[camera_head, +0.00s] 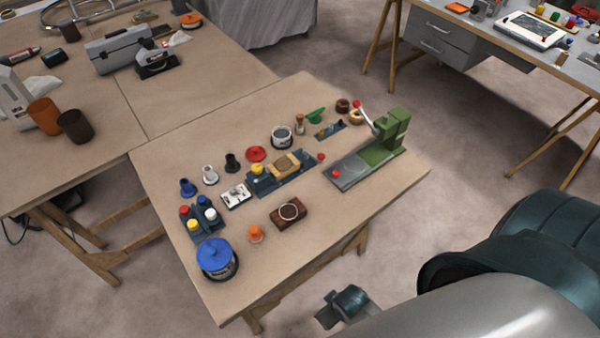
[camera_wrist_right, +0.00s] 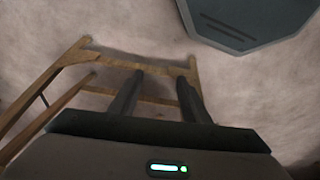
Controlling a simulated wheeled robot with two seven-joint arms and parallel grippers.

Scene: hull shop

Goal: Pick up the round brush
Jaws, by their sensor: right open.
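What looks like the round brush (camera_head: 300,124), a small upright piece with a brown top and a paler body, stands near the back edge of the near table (camera_head: 330,240) in the head view. It is too small to be sure of. My right gripper (camera_wrist_right: 158,95) shows in the right wrist view, its two dark fingers apart with nothing between them. It points down over the floor by wooden trestle legs (camera_wrist_right: 130,62), away from the brush. My left gripper is in neither view.
A green press (camera_head: 385,140) stands right of the brush. A grey cup (camera_head: 282,136), a green piece (camera_head: 316,115) and a red disc (camera_head: 256,154) are close by. A blue-lidded jar (camera_head: 217,258) is at the front left. The table's front right is clear.

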